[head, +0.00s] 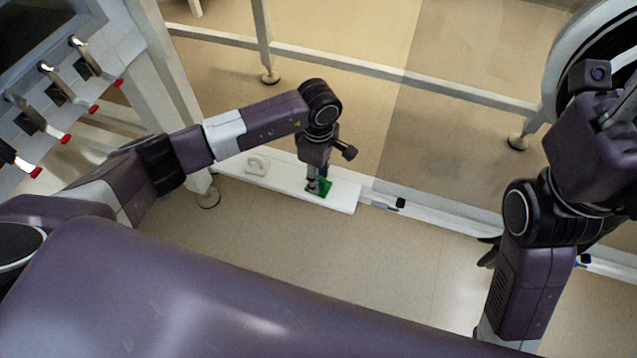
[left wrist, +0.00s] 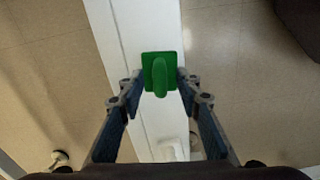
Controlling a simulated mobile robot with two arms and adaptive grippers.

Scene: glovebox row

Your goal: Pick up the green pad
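The green pad (head: 321,187) lies on a narrow white shelf (head: 342,197) in the head view. In the left wrist view the pad (left wrist: 160,73) is a square plate with a raised green handle. My left gripper (head: 317,187) points down at it. In the left wrist view its two fingers (left wrist: 160,82) are apart, one on each side of the pad, with the narrower handle between them and a gap to the handle on both sides. My right arm is raised at the right edge of the head view; its finger opening is not clear.
A white pad with a handle (head: 257,164) sits on the same shelf, left of the green one. A small dark-and-grey item (head: 388,204) lies right of the shelf's end. Frame bars (head: 350,66) run behind. Red-tipped levers (head: 66,139) line the upper left.

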